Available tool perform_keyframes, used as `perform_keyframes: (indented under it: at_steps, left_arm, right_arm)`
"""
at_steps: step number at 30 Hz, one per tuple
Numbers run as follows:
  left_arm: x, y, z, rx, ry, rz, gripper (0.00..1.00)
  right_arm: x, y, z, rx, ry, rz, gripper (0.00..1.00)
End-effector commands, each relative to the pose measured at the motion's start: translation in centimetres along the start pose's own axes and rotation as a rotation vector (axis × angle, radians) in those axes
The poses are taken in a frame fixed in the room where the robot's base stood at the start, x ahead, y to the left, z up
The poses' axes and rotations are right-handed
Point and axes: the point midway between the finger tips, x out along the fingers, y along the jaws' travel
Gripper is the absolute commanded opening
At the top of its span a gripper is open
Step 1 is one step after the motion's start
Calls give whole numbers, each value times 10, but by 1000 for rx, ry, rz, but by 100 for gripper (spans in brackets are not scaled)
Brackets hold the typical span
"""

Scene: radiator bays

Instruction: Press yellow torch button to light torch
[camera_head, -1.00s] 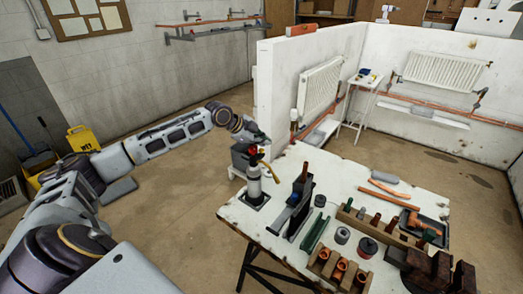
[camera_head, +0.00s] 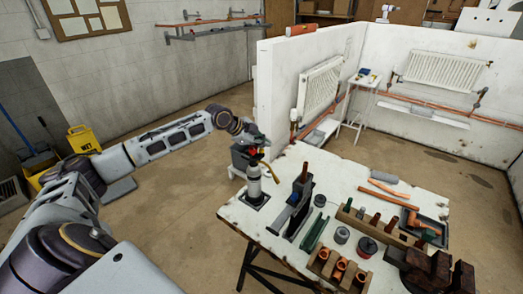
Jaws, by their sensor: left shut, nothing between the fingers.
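The yellow button is not distinct, and the gripper partly covers that area. No flame shows at the nozzle. My right gripper is not in view.
A dark upright tool (camera_head: 298,192) stands right of the torch. Wooden racks (camera_head: 338,272) with copper fittings, small tins (camera_head: 342,235) and copper pipes (camera_head: 388,194) lie further right. A white partition (camera_head: 282,85) with a radiator (camera_head: 319,86) stands behind the bench.

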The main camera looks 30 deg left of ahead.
Motion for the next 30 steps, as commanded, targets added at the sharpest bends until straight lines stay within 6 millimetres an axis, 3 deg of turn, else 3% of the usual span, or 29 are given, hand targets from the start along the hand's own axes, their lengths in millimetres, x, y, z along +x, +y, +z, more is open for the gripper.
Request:
perform_keyframes:
  at_steps: [30]
  left_arm:
    - [10,11,8,-4,-7,16,0]
  right_arm:
    - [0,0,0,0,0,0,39]
